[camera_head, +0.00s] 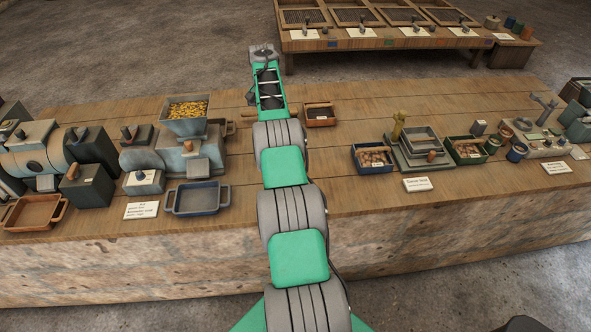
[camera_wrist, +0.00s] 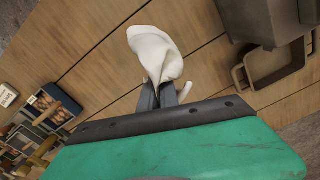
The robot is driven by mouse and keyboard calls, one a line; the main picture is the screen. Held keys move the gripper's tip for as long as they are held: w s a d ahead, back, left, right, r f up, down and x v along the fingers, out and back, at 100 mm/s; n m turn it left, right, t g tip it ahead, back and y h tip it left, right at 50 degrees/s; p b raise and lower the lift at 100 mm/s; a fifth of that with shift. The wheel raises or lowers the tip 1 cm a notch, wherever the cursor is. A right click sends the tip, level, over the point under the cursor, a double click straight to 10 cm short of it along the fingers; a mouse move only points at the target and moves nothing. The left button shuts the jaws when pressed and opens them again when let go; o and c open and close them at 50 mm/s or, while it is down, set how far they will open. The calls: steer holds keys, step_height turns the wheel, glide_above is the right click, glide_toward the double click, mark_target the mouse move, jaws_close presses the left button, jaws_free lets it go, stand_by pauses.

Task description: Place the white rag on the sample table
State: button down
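The white rag (camera_wrist: 156,50) shows in the wrist view, bunched at its lower end between the two dark fingers of my gripper (camera_wrist: 164,94). Its upper part spreads out beyond the fingertips, and a small piece shows to the right of them. Wooden planks lie behind it; I cannot tell its height over them. In the head view my arm reaches over the long wooden bench (camera_head: 350,187), and the rag is hidden there. A wooden table (camera_head: 390,43) with framed screens stands at the back. No label readable here tells which one is the sample table.
A hopper of yellow pieces (camera_head: 188,108) and a blue tray (camera_head: 196,199) stand left of my arm. A small brown tray (camera_head: 320,115) is close on its right. Several trays and cups fill the bench's right side. Bare planks lie between.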

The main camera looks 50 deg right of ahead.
steer(key=s+d+f, duration=0.1)
steer(key=s+f, duration=0.3)
steer(key=s, duration=0.1)
steer(key=s+d+f, duration=0.2)
steer(key=s+f, duration=0.3)
steer(key=s, duration=0.1)
steer(key=s+d+f, duration=0.1)
steer(key=s+f, duration=0.4)
steer(key=s, duration=0.1)
steer(key=shift+s+d, duration=0.2)
steer(key=shift+d, duration=0.1)
steer(key=c, duration=1.2)
jaws_free()
steer(key=shift+r, duration=0.1)
